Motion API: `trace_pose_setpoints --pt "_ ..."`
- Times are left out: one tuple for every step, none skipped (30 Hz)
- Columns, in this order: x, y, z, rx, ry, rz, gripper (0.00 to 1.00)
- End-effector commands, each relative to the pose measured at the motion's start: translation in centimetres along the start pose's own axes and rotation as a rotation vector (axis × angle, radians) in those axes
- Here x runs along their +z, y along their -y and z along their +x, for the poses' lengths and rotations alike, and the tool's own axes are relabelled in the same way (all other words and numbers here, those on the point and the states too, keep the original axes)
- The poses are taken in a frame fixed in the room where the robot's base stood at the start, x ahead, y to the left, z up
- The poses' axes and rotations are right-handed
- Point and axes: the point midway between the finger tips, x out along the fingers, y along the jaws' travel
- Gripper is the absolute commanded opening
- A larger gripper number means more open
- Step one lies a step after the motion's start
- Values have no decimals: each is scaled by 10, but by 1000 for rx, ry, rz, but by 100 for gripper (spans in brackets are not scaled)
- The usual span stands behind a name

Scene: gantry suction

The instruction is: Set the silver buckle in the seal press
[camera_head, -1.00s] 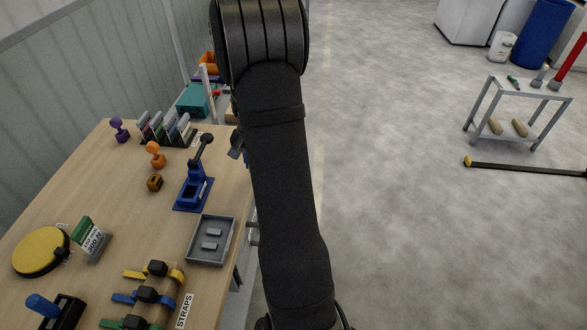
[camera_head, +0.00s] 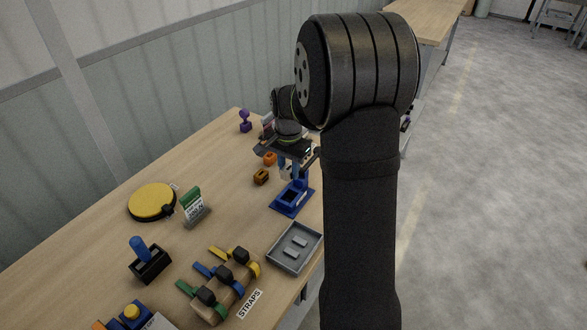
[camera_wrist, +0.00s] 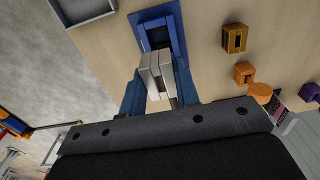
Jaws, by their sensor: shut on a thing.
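The seal press (camera_head: 291,197) is a blue base with a recessed bed, on the table left of my arm. In the wrist view the seal press (camera_wrist: 174,21) shows just beyond the fingertips. In the wrist view my gripper (camera_wrist: 157,80) has blue fingers shut on a pale silver piece, the silver buckle (camera_wrist: 154,66). The fingertips partly cover it. The buckle appears above the bed; contact cannot be told. Two more silver pieces lie in the grey tray (camera_head: 275,260).
An orange stamp (camera_head: 270,158) and a small brown-orange block (camera_head: 261,177) stand left of the press. A strap stand (camera_head: 215,310), green-white sign (camera_head: 194,208), yellow disc (camera_head: 152,201) and blue-handled tool (camera_head: 140,247) occupy the nearer table. The table's right edge is close to the press.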

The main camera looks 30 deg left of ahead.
Motion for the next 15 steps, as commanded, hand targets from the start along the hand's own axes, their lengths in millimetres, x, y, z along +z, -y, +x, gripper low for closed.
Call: trace_pose_setpoints --pt "0 0 0 0 0 0 5" --pt "0 0 0 0 0 0 5" --pt "0 0 0 0 0 0 5" --pt "0 0 1 1 0 0 5" --pt "0 0 2 1 0 0 5" --pt "0 0 4 1 1 0 5" --pt "0 0 5 2 1 0 5" --pt "0 0 7 2 1 0 5" --pt "0 0 10 2 1 0 5" --pt "0 0 13 2 1 0 5" --pt "0 0 15 1 1 0 5" --pt "0 0 19 2 1 0 5" --pt "0 0 22 2 1 0 5" --pt "0 0 25 2 1 0 5" --pt "0 0 29 2 1 0 5"
